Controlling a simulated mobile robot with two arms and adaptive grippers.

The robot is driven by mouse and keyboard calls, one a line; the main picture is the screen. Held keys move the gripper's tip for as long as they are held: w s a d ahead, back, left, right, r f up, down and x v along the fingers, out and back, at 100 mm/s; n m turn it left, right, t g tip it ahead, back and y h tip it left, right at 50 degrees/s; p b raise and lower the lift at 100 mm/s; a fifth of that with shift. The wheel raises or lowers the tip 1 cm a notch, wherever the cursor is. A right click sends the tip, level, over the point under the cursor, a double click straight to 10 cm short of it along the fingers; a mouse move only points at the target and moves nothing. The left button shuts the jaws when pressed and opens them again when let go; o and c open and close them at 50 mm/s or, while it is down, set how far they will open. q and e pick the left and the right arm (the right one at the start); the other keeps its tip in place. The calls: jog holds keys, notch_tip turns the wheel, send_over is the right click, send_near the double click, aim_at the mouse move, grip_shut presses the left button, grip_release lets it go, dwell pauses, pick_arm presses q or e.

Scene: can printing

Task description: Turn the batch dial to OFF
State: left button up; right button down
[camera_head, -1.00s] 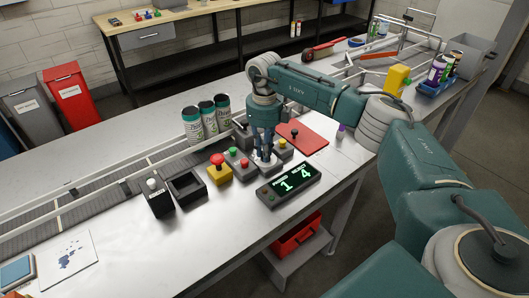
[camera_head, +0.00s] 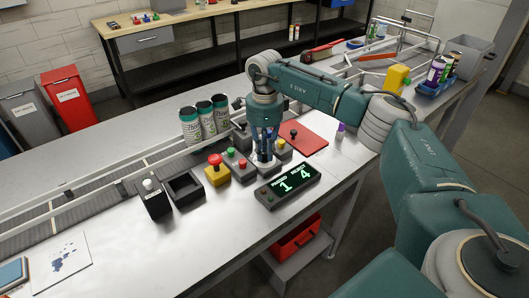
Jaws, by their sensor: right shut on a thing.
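My right gripper (camera_head: 264,157) points straight down over a small grey control box on the steel bench. It is shut on the batch dial, which its fingers mostly hide, so I cannot read where the dial points. The display (camera_head: 288,186) in front of it shows green digits 1 and 4. Left of the gripper stands a grey button box (camera_head: 238,165) with a green and a red button. My left gripper is not in view.
A yellow box with a red mushroom button (camera_head: 217,170) stands to the left, beside an empty black tray (camera_head: 186,188). Several cans (camera_head: 205,120) stand on the conveyor behind. A red plate (camera_head: 305,139) lies right of the gripper.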

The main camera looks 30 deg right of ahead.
aim_at(265, 154)
jog(key=shift+w+r+n, duration=0.15)
jog(key=shift+r+n, duration=0.05)
jog(key=shift+n, duration=0.9)
jog(key=c, duration=1.6)
grip_release()
jog(key=shift+c, duration=0.2)
jog(key=shift+f, duration=0.1)
notch_tip(265, 154, up, 12)
jog(key=shift+r, duration=0.1)
